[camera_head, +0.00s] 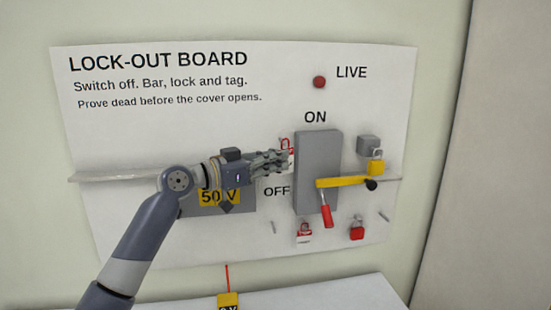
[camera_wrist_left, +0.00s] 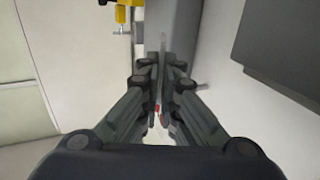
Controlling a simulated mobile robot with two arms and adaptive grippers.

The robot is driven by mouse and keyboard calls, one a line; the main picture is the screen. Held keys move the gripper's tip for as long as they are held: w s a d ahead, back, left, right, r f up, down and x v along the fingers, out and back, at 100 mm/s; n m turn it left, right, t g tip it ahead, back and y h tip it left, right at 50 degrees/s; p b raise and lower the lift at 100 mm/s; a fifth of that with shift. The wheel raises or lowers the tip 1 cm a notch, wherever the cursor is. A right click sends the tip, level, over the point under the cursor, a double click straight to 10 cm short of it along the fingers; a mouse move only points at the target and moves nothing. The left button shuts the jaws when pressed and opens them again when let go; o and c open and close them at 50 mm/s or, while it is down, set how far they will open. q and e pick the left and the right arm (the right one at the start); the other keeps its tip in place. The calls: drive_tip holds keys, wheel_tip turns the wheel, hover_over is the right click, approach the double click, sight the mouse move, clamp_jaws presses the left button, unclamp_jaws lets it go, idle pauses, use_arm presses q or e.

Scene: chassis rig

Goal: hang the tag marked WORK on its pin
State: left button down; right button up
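My left gripper (camera_head: 286,161) is in front of the board, just left of the grey switch box (camera_head: 315,150). Its fingers are closed on a thin white tag with a red padlock mark (camera_head: 285,144), mostly hidden by the fingers; its wording is not legible. In the left wrist view the gripper (camera_wrist_left: 160,105) shows the tag edge-on between the fingers. A similar tag (camera_head: 304,234) hangs below the switch box. Bare pins stick out at lower left (camera_head: 274,227) and lower right (camera_head: 384,215) of the board. My right gripper is out of view.
A yellow bar (camera_head: 343,181) crosses the switch box, with a yellow padlock (camera_head: 375,165) near its right end. The red handle (camera_head: 326,215) points down. A red padlock (camera_head: 357,229) hangs lower right. A yellow meter (camera_head: 228,301) with a red lead is below the board.

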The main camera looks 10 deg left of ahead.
use_arm(q)
drive_tip(key=shift+s+d+p, duration=0.1)
drive_tip(key=shift+s+d, duration=0.2)
drive_tip(key=shift+s, duration=0.45)
drive_tip(key=shift+s+d+p, duration=0.1)
drive_tip(key=shift+s+d, duration=0.25)
drive_tip(key=shift+s, duration=0.35)
drive_tip(key=shift+s+d+p, duration=0.1)
drive_tip(key=shift+s+d, duration=0.2)
drive_tip(key=shift+s, duration=0.45)
